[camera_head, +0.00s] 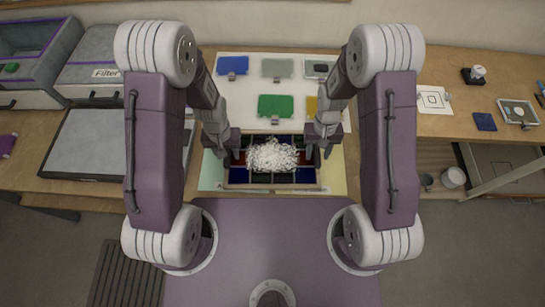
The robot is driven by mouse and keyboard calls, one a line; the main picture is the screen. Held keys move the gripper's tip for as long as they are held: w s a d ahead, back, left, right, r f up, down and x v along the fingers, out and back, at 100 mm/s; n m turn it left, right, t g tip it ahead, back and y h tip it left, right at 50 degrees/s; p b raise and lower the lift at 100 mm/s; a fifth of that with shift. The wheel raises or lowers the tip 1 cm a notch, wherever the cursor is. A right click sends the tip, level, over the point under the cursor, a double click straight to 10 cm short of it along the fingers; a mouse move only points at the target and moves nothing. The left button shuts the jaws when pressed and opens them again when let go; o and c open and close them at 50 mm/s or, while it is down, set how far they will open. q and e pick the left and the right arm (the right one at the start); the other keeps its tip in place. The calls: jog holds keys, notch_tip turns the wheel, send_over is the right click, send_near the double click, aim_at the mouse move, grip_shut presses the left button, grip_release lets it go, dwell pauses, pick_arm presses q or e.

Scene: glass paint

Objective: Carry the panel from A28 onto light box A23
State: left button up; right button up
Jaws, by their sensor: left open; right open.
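A panel (255,177) with dark red, blue and green fields in a thin frame lies at the table's front edge, between my arms. A heap of white shreds (272,156) covers its middle. My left gripper (226,152) is open at the panel's left edge. My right gripper (320,152) is open at its right edge. Both point down; I cannot tell whether they touch the frame. No A28 or A23 label is readable.
Blue, green, grey and yellow glass pieces lie on a white sheet (255,92) behind the panel. A box marked Filter (100,60) and a grey bin (30,55) stand at the back left. Small items and a dark blue square (484,122) lie at the right.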

jog(key=shift+a, duration=0.1)
pick_arm(q)
grip_shut()
pick_arm(e)
grip_shut()
dwell(1.2)
